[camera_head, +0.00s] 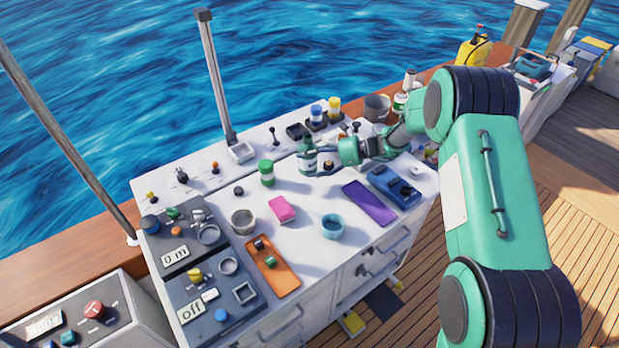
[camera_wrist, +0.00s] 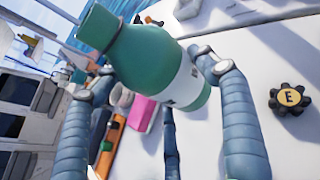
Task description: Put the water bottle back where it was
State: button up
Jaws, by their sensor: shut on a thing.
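The water bottle is green with a white label (camera_head: 307,157); it also shows large in the wrist view (camera_wrist: 150,52). My gripper (camera_head: 322,158) comes from the right, and its fingers are closed around the bottle's body. In the wrist view the blue-grey fingers (camera_wrist: 155,75) lie on both sides of the bottle. In the head view the bottle looks upright over the back part of the white counter (camera_head: 330,260). I cannot tell whether its base touches the counter.
A pink block (camera_head: 282,209), a grey bowl (camera_head: 243,221), a teal cup (camera_head: 332,226) and a purple pad (camera_head: 369,203) lie nearer the front.

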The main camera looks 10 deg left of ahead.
aim_at(316, 166)
jog(key=shift+f, duration=1.85)
jog(key=shift+f+b, duration=0.45)
jog(key=shift+f, duration=1.4)
jog(key=shift+f, duration=0.2)
jog(key=o, duration=1.4)
jog(key=shift+o, duration=0.2)
jog(key=shift+r, duration=0.15)
jog(key=shift+d+r, duration=0.1)
jog(key=shift+d, duration=0.05)
jog(key=p+v, duration=0.1)
jog(key=v, duration=1)
jog(key=shift+d+r, duration=0.15)
jog(key=shift+d, duration=0.2)
